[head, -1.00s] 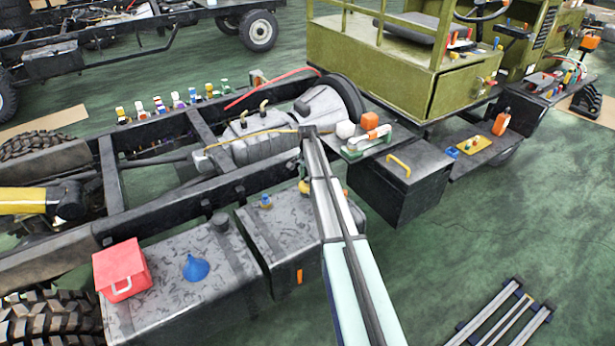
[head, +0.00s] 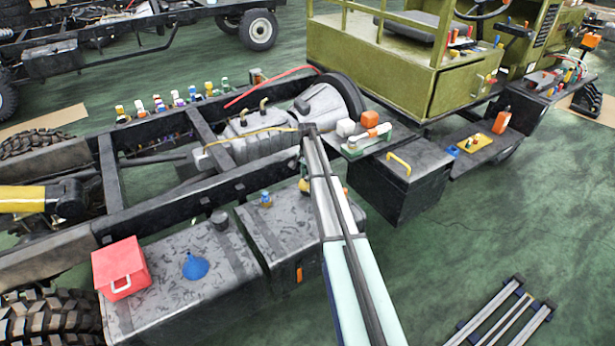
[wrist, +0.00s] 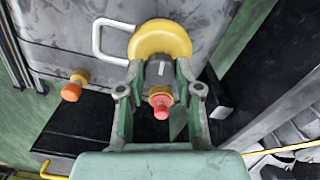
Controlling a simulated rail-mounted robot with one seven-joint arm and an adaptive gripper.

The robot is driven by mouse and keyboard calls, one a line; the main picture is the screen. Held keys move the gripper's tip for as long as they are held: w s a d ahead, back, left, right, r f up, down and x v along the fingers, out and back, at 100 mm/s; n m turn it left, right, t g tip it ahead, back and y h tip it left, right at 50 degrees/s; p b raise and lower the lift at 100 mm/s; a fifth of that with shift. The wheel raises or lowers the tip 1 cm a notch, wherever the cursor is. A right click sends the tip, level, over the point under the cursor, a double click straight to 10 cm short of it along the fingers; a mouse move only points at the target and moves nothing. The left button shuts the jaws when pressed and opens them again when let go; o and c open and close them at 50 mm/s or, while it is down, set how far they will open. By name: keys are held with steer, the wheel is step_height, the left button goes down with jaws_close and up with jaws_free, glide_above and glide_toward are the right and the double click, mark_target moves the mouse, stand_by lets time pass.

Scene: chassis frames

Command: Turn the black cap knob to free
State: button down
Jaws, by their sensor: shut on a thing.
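In the wrist view my gripper (wrist: 158,100) has its two fingers on either side of a dark grey knob (wrist: 157,72) and is shut on it. The knob bears a small white mark and stands in front of a round yellow disc (wrist: 160,38). An orange-red piece (wrist: 161,104) shows between the fingers, nearer the camera. I cannot tell whether the knob is turned to free. In the head view my arm hides most of this spot, and my gripper is not clear there. A black cap (head: 219,220) stands on the left tank.
A white handle (wrist: 99,40) and an orange knob (wrist: 73,86) are close on the left in the wrist view. In the head view a red box (head: 121,268) and blue funnel (head: 195,266) sit on the left tank (head: 215,310).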

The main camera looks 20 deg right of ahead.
steer(key=n+b, duration=0.2)
steer(key=n, duration=0.2)
steer(key=shift+f, duration=0.15)
steer(key=n+b, duration=0.1)
steer(key=n, duration=0.3)
steer(key=shift+n, duration=0.4)
steer(key=n+b, duration=0.1)
steer(key=n, duration=0.3)
steer(key=shift+n+b, duration=0.5)
steer(key=shift+n, duration=1.3)
steer(key=c, duration=0.8)
jaws_free()
steer(key=shift+o, duration=0.2)
